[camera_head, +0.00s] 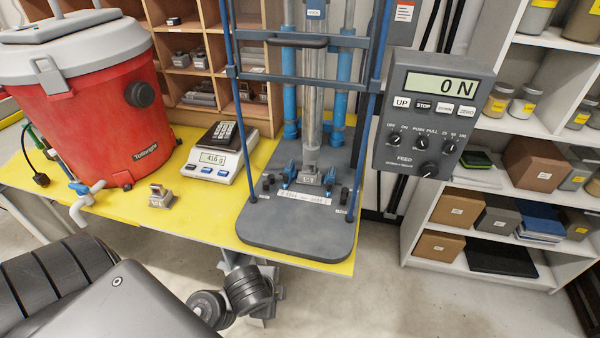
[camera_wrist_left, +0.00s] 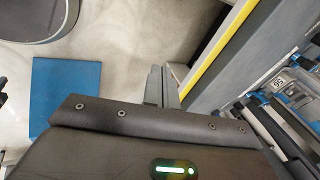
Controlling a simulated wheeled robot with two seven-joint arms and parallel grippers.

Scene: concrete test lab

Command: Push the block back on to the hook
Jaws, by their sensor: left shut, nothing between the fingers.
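Two small grey metal blocks show in the head view. One tagged block (camera_head: 160,196) stands on the yellow table top, left of the test stand. Another tagged block (camera_head: 310,176) sits at the foot of the stand's clear column, between blue fittings. I cannot make out a hook for certain; a small tag (camera_head: 315,13) hangs at the top of the column, its writing unclear. My left gripper (camera_wrist_left: 166,76) is shut and empty in the left wrist view, close to the table's yellow edge and apart from both blocks. My right gripper is out of view.
The test stand (camera_head: 300,232) has a dark base and blue uprights. Its meter (camera_head: 432,115) reads 0 N. A scale (camera_head: 213,164) and red tank (camera_head: 90,100) stand to the left. Shelves (camera_head: 510,215) fill the right. Yellow table (camera_head: 195,217) is clear near its front edge.

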